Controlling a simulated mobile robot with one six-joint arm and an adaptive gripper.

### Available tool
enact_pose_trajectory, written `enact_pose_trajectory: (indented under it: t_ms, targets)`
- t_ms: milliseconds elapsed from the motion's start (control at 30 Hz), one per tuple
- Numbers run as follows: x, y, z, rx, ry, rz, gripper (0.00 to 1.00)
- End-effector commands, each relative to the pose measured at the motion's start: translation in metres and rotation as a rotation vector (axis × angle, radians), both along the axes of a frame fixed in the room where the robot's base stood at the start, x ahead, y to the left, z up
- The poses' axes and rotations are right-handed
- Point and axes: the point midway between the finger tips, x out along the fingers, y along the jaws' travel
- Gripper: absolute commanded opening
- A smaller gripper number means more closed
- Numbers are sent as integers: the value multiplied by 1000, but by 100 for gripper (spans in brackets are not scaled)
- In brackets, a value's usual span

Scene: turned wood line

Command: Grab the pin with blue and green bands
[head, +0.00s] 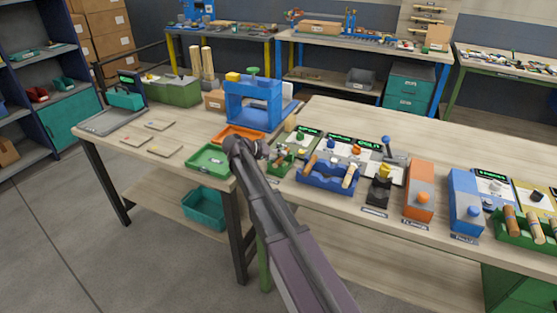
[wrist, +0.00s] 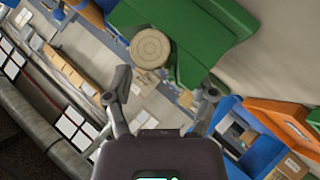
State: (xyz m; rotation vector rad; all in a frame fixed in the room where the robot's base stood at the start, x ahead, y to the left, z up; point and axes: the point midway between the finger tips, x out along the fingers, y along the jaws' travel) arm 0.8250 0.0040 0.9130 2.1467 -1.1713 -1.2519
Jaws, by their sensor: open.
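My gripper (head: 268,152) is open and empty, reaching over the front edge of the bench beside a small green holder (head: 283,166). In the wrist view its two fingers (wrist: 165,88) are spread apart. Ahead of them is the round pale end of a wooden piece (wrist: 150,48), against a green holder (wrist: 205,35). Its sides are hidden, so I cannot tell whether it has blue and green bands. No pin with both blue and green bands can be made out in the head view.
A green tray (head: 208,160) and an orange tray (head: 238,133) lie left of my gripper. A blue press (head: 262,102) stands behind. Right are a blue rack (head: 322,178) of wooden pins, an orange box (head: 419,190) and a green rack (head: 527,238) of pins.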

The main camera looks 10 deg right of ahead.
Motion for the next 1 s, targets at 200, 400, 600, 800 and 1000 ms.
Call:
enact_pose_trajectory:
  t_ms: [200,400,600,800,1000]
  targets:
    - [0,0,0,0,0,0,72]
    - [0,0,0,0,0,0,72]
    - [0,0,0,0,1,-1,13]
    - [0,0,0,1,0,-1,0]
    - [0,0,0,1,0,-1,0]
